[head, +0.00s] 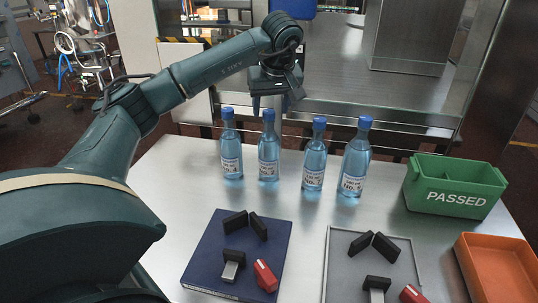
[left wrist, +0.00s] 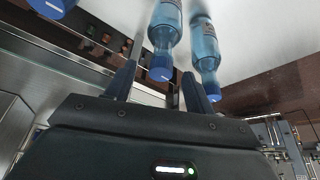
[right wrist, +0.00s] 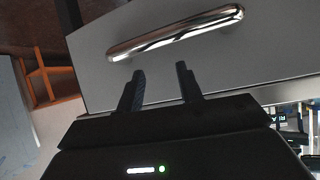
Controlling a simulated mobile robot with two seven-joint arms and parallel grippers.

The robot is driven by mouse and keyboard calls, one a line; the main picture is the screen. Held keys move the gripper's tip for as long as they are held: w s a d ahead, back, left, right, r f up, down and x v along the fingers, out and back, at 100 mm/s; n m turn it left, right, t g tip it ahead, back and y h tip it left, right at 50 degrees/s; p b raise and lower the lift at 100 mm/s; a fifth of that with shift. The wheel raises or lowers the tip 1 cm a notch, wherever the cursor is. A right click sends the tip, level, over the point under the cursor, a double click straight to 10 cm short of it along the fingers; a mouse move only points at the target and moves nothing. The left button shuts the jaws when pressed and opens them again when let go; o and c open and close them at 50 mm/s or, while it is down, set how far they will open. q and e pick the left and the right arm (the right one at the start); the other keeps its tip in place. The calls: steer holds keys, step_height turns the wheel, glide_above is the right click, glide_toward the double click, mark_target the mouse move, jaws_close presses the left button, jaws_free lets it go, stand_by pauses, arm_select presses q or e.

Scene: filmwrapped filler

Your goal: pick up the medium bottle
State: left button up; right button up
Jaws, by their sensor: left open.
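Several blue water bottles with blue caps and white labels stand upright in a row on the steel table. They are the far left bottle (head: 231,150), the second (head: 268,150), the third (head: 314,160) and the far right one (head: 355,160), which looks largest. Which is the medium one I cannot tell surely. My left gripper (head: 272,104) is open and empty, its fingers close above the second bottle's cap. In the left wrist view one bottle (left wrist: 165,30) shows between the fingertips (left wrist: 158,82), another (left wrist: 205,50) to the right. My right gripper (right wrist: 160,85) is open and empty.
A dark blue pad (head: 205,265) and a grey tray (head: 340,240) hold black and red pieces in front. A green "PASSED" bin (head: 455,187) and an orange tray (head: 495,262) are at right. A metal bar handle (right wrist: 175,32) faces my right gripper.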

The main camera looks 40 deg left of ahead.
mark_target(269, 111)
arm_select(q)
steer(key=x, duration=0.5)
steer(key=shift+a+f+p, duration=0.1)
steer(key=shift+a+p, duration=0.15)
steer(key=shift+p, duration=0.05)
steer(key=shift+c, duration=0.5)
jaws_close()
steer(key=shift+w, duration=0.1)
